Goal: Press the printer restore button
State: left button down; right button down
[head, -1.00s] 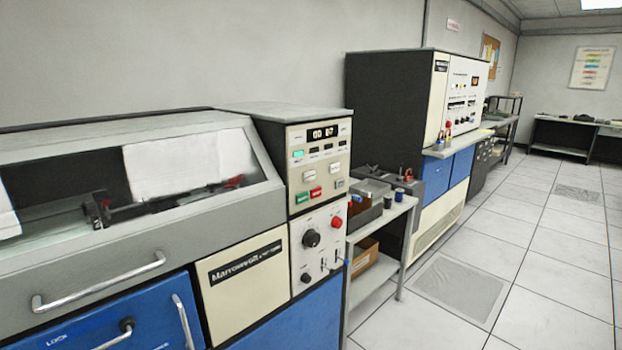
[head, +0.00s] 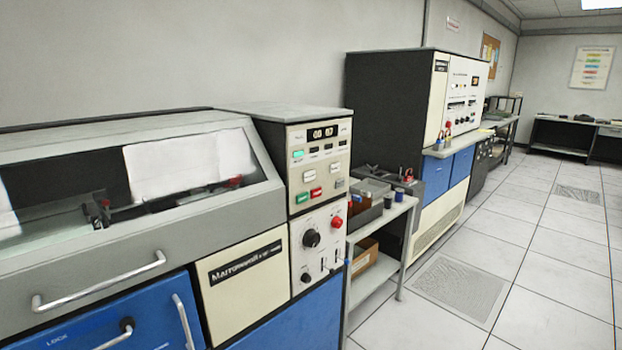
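The printer (head: 250,262) fills the left and centre of the head view, with a grey hood and a window showing white paper (head: 165,164). Its control panel (head: 341,134) has a small display, a lit green indicator (head: 298,155), white buttons (head: 309,176), a green button (head: 302,198) and a red button (head: 316,193). A lower panel has a black knob (head: 311,238) and a round red button (head: 337,222). The labels are too small to read, so I cannot tell which is the restore button. Neither gripper is in view.
A side table (head: 398,208) with trays and dark cups stands right of the printer. Behind it is a tall black and cream machine (head: 388,105) with blue drawers. The tiled floor (head: 470,327) on the right is clear. A desk (head: 562,120) stands at the back.

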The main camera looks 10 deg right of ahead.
aim_at(308, 176)
jog(key=u, duration=1.65)
jog(key=i, duration=1.3)
jog(key=z, duration=1.6)
